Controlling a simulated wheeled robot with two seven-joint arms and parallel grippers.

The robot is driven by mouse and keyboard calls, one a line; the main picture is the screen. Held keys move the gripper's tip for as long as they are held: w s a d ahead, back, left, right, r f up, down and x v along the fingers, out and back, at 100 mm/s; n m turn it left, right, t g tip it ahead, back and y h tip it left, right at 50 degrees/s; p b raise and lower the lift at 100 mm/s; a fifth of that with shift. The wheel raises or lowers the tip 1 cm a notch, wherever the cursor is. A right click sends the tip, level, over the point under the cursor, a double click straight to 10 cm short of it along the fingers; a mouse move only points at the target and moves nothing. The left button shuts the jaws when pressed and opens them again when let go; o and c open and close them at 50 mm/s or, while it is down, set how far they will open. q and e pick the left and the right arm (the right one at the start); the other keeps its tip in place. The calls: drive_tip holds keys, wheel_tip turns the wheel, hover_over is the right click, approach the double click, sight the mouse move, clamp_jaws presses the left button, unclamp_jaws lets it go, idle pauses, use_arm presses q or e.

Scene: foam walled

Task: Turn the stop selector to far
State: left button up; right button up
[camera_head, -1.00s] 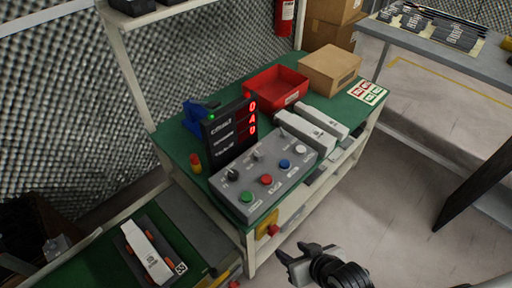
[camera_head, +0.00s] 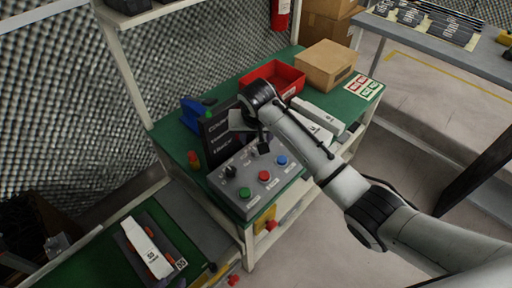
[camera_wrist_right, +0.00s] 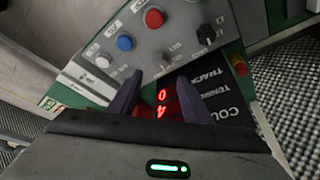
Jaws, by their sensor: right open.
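The grey control panel (camera_head: 250,182) stands on the green bench. It has a black knob (camera_head: 231,171) at its left end, also seen in the right wrist view (camera_wrist_right: 206,33). A second, greyish knob (camera_wrist_right: 163,58) sits farther along the panel, just beyond my right fingertips. The labels are too small to read, so I cannot tell which knob is the stop selector. My right gripper (camera_wrist_right: 158,90) is open and empty, over the panel's back edge by the display. Contact with the knob cannot be made out. My left gripper is out of view.
The dark display (camera_head: 218,140) stands behind the panel, with red digits in the wrist view. Green (camera_head: 245,192), red (camera_head: 264,176) and blue (camera_head: 282,160) buttons line the panel's front. A red bin (camera_head: 285,75) and cardboard box (camera_head: 326,66) stand farther back.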

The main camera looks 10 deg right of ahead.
sight(256, 150)
drive_tip(key=b+x, duration=0.2)
drive_tip(key=x, duration=0.7)
drive_tip(key=shift+w+f, duration=0.1)
drive_tip(key=shift+f, duration=0.2)
drive_tip(key=c, duration=1)
